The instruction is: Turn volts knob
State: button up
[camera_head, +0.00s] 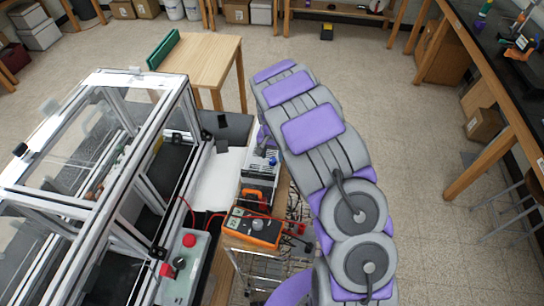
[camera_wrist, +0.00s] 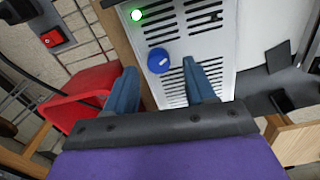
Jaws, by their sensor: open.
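A round blue knob (camera_wrist: 159,61) with a white pointer mark is on the white slotted panel (camera_wrist: 180,28) of a box in the wrist view. No label is readable, so I cannot confirm it is the volts knob. My gripper (camera_wrist: 161,74) is open, with one blue finger on each side below the knob. The knob appears between and just beyond the fingertips, and I see no clear contact. A lit green light (camera_wrist: 137,15) is above the knob. In the head view my arm covers most of my gripper, and the slotted box (camera_head: 257,165) stands beside it.
An orange multimeter (camera_head: 252,230) with red leads lies near the box in the head view. The framed enclosure (camera_head: 120,150) stands left. A wooden table (camera_head: 205,62) is behind. A red object (camera_wrist: 85,97) is left of my fingers. Open floor lies right of my arm.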

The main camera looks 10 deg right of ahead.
aim_at(272, 160)
notch_tip(272, 160, up, 15)
jog(key=shift+r, duration=0.2)
jog(key=shift+a+f+b, duration=0.15)
jog(key=shift+b, duration=0.7)
jog(key=n+b, duration=0.1)
jog(key=b, duration=0.4)
jog(key=shift+f, duration=0.1)
jog(key=shift+s+n, duration=0.1)
jog(key=shift+n, duration=0.2)
notch_tip(272, 160, down, 17)
jog(key=shift+b, duration=0.8)
